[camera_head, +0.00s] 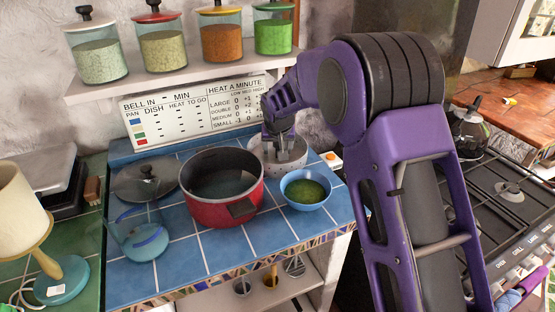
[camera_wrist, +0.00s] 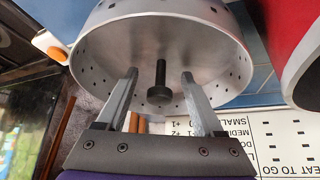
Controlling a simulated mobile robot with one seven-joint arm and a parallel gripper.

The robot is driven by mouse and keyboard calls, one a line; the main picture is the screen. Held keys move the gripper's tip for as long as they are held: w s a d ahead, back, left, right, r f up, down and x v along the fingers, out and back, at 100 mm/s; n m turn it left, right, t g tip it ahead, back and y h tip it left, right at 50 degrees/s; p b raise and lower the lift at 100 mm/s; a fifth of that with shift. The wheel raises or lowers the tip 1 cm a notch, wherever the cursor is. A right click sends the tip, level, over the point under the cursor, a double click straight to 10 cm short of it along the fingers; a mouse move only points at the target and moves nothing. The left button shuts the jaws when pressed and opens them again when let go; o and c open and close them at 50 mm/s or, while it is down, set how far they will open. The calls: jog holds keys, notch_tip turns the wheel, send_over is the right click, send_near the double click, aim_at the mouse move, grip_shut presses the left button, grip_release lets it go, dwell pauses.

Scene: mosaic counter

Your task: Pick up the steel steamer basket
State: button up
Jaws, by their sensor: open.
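In the wrist view the basket (camera_wrist: 105,48) is a pale metal bowl with small holes and a dark central post with a knob (camera_wrist: 159,92). My gripper (camera_head: 286,153) reaches down into the basket from above. In the wrist view its two fingers (camera_wrist: 160,74) are open, one on each side of the post, with gaps between. The arm hides part of the basket in the head view.
A red pot (camera_head: 245,209) stands close left of the basket, and a blue bowl with green contents (camera_head: 305,192) in front. A shelf of jars (camera_head: 180,75) hangs above; a timer sign (camera_head: 190,108) is behind.

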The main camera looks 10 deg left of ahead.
grip_shut()
jog(key=shift+r, duration=0.1)
dwell(0.4)
